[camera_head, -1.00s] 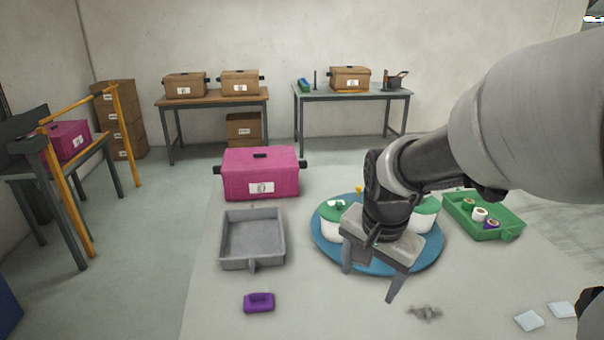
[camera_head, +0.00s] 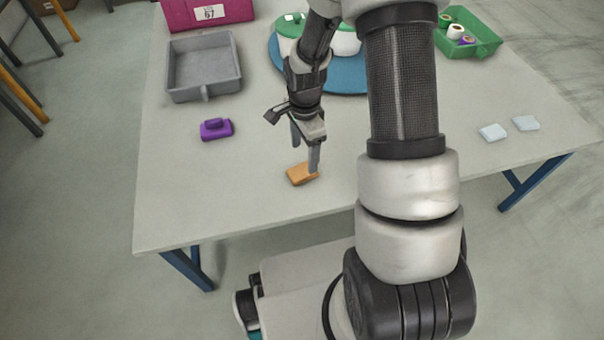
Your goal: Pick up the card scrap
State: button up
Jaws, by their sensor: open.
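A small orange-tan piece, which looks like the card scrap (camera_head: 299,175), lies on the pale table near its front edge, left of my upright arm link. My gripper (camera_head: 305,156) points down right above it. Its jaws are open, with one fingertip over or beside the piece's right side and the other behind it. I cannot tell whether a finger touches the piece. Part of its far right side is hidden by the finger.
A purple brush-like block (camera_head: 216,129) and a grey tray (camera_head: 168,75) are to the left. Behind are a magenta box (camera_head: 184,14) and a blue round mat (camera_head: 350,79). A green tray (camera_head: 483,48) and two white squares (camera_head: 492,132) are right.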

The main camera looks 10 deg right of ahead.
aim_at(302, 170)
jog(key=f, duration=0.2)
jog(key=f+b, duration=0.1)
jog(key=f, duration=0.2)
jog(key=f+b, duration=0.1)
jog(key=f, duration=0.1)
jog(key=shift+w+a+f, duration=0.2)
jog(key=shift+w+f, duration=0.1)
jog(key=c, duration=1.1)
jog(key=shift+c, duration=0.2)
jog(key=shift+r, duration=0.1)
notch_tip(302, 170, up, 10)
jog(key=p, duration=0.2)
jog(key=shift+p, duration=0.35)
